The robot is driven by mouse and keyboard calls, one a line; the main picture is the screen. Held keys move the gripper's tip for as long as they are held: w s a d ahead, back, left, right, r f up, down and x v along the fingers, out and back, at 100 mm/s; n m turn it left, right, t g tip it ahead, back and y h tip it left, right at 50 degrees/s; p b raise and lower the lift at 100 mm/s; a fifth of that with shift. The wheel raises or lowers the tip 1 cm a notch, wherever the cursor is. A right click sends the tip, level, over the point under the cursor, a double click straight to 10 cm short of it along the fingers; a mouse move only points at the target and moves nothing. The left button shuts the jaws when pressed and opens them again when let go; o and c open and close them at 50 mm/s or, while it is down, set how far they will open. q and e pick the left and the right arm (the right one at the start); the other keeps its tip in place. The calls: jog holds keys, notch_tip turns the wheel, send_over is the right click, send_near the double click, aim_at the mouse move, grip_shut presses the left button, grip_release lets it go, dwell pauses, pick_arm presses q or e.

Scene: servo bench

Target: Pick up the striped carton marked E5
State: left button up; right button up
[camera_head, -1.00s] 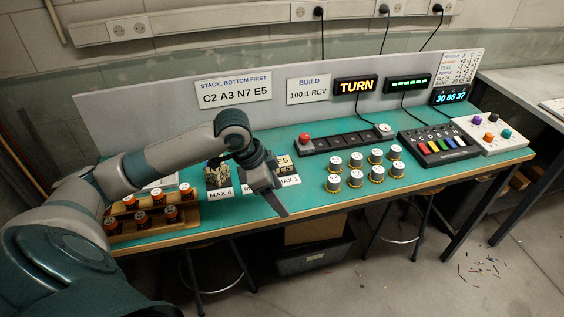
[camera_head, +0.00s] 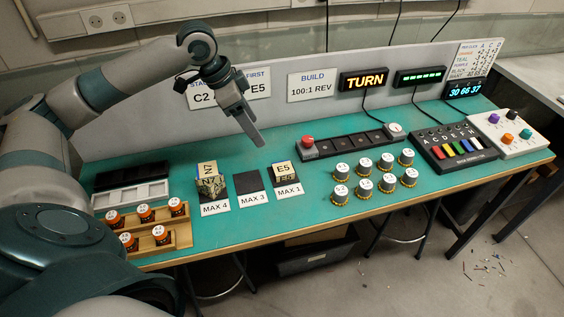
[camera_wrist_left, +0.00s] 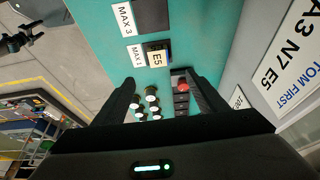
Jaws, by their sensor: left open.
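The carton marked E5 (camera_head: 284,170) sits on the MAX 1 pad of the green bench; its pale top shows the mark, and its stripes are too small to make out. It also shows in the left wrist view (camera_wrist_left: 157,57), beyond the fingertips. My left gripper (camera_head: 256,138) is raised above the bench, behind and left of the E5 carton, apart from it. In the left wrist view its two fingers (camera_wrist_left: 165,85) are spread with nothing between them. My right gripper is not identifiable in these frames.
A patterned carton marked N7 (camera_head: 211,188) stands on the MAX 4 pad. The MAX 3 pad (camera_head: 248,183) between is empty. Several white-topped knobs (camera_head: 364,187) stand right of E5. A dark strip with a red button (camera_head: 307,141) lies behind. A wooden rack (camera_head: 178,234) holds orange jars at left.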

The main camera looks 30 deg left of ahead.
pick_arm(q)
jog(key=p, duration=0.3)
send_near(283, 171)
jog(key=shift+w+a+f, duration=0.2)
jog(key=shift+w+f, duration=0.2)
jog(key=shift+f, duration=0.15)
jog(key=shift+w+a+f, duration=0.2)
jog(key=shift+w+f, duration=0.2)
jog(key=shift+f, duration=0.45)
pick_arm(e)
jog(key=r, duration=0.3)
jog(key=shift+s+d, duration=0.3)
jog(key=shift+d, duration=0.05)
jog(key=shift+d, duration=0.15)
